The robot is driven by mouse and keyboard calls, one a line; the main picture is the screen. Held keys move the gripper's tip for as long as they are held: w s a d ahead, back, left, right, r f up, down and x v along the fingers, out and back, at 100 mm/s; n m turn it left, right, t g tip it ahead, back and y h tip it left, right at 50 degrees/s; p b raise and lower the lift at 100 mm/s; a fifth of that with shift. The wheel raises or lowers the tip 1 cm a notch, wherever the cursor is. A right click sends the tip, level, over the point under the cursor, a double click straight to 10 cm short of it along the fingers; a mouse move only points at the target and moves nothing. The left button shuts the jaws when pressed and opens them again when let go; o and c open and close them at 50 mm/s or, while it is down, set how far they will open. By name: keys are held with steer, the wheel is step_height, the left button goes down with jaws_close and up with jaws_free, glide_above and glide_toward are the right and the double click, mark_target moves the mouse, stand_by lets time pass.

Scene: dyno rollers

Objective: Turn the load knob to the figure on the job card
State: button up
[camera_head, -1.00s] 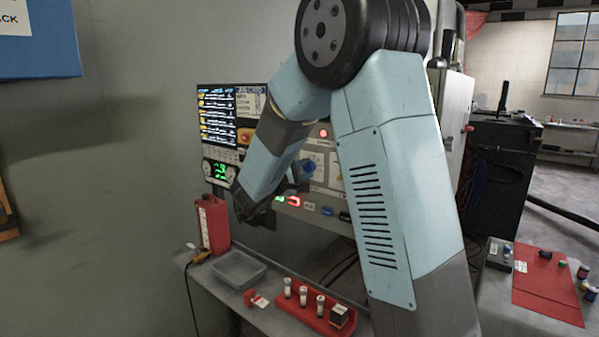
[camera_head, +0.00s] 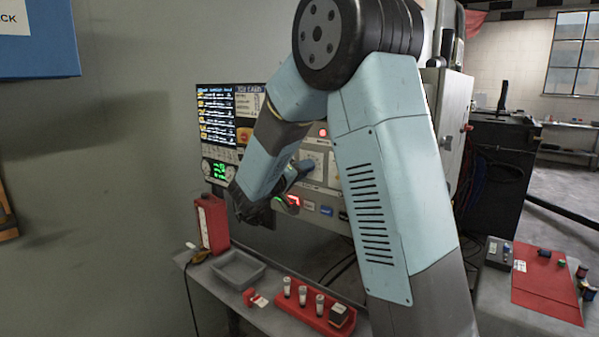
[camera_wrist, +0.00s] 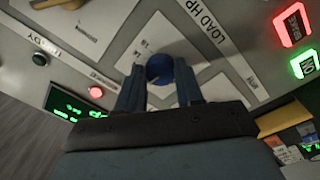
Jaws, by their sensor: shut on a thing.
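In the wrist view the round blue load knob (camera_wrist: 160,67) sits on a pale dial plate (camera_wrist: 150,35), beside a label reading LOAD HP (camera_wrist: 205,22). My gripper (camera_wrist: 160,76) is shut on the knob, one finger on each side. The knob's pointer and most dial figures are hidden or too small to read. In the head view my gripper (camera_head: 302,168) reaches the panel's dial, and its fingers hide the knob. The job card (camera_head: 257,93) is at the top of the panel, right of the screen, partly behind my arm. Its figure cannot be read.
A lit red button (camera_wrist: 292,25) and green button (camera_wrist: 304,64) are near the knob. A green readout (camera_wrist: 70,104) is at lower left. Below the panel, a shelf holds a red can (camera_head: 211,224), a grey tray (camera_head: 239,267) and a red rack (camera_head: 313,307).

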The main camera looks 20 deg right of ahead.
steer(key=shift+d+f+m, duration=0.1)
steer(key=shift+f+m, duration=0.05)
steer(key=shift+m, duration=0.95)
steer(key=o, duration=1)
steer(key=shift+o, duration=0.2)
steer(key=shift+a, duration=0.2)
steer(key=v, duration=1.3)
steer(key=shift+a, duration=0.25)
